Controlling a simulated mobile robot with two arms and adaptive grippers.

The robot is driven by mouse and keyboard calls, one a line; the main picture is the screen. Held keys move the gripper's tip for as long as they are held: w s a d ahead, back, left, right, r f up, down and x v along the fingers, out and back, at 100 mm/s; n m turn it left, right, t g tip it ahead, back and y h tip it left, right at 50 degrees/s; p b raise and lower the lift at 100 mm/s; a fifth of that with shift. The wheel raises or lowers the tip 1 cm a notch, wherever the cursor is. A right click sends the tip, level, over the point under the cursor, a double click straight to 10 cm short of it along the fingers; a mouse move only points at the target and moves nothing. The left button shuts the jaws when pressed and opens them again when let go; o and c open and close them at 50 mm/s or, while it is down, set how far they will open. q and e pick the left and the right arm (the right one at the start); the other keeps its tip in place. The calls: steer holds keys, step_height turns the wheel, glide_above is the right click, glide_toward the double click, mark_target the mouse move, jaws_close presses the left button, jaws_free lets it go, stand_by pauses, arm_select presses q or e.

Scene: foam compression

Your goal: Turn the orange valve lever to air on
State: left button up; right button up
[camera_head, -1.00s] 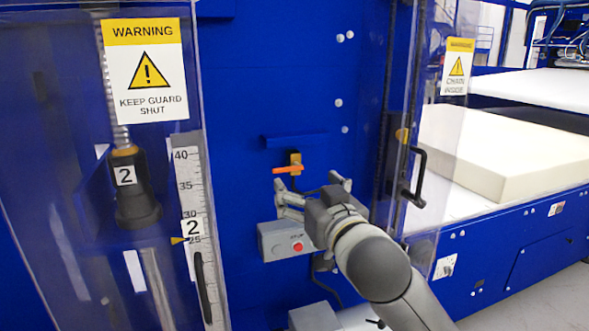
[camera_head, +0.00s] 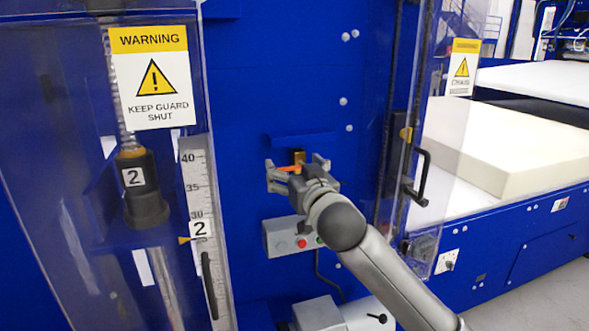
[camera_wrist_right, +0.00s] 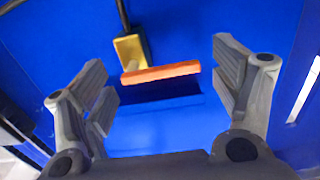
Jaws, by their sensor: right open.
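The orange valve lever (camera_head: 290,169) lies roughly horizontal on a small brass valve (camera_head: 298,156) on the blue machine panel. My right gripper (camera_head: 295,167) is open in front of it, its fingers to either side and partly covering it. In the right wrist view the orange lever (camera_wrist_right: 161,72) lies between the spread fingers of the right gripper (camera_wrist_right: 160,82), with a visible gap on both sides. The brass valve body (camera_wrist_right: 130,48) shows behind it with a dark hose. My left gripper is not in view.
A grey control box (camera_head: 276,240) with a red and a green button sits just below the gripper. A small blue ledge (camera_head: 303,139) is above the valve. Clear guards stand left and right, the right with a black handle (camera_head: 420,178). A white foam block (camera_head: 500,150) lies farther right.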

steer(key=c, duration=1)
steer(key=shift+f+n+p, duration=0.1)
steer(key=shift+n+p, duration=0.2)
steer(key=shift+n, duration=0.1)
steer(key=n+p, duration=0.2)
steer(key=n, duration=0.2)
steer(key=d+f+n+p, duration=0.1)
steer(key=n+p, duration=0.1)
steer(key=n, duration=0.2)
steer(key=f+n+p, duration=0.1)
steer(key=n+p, duration=0.2)
steer(key=n, duration=0.2)
steer(key=shift+w+d+f, duration=0.1)
steer(key=shift+w+d, duration=0.1)
steer(key=shift+w, duration=0.05)
steer(key=shift+w+d+f+n+p, duration=0.2)
steer(key=shift+n+p, duration=0.3)
steer(key=shift+n, duration=0.5)
steer(key=shift+s+d+f+n+p, duration=0.1)
steer(key=shift+d+n+p, duration=0.3)
steer(key=shift+n, duration=0.6)
steer(key=shift+a, duration=0.1)
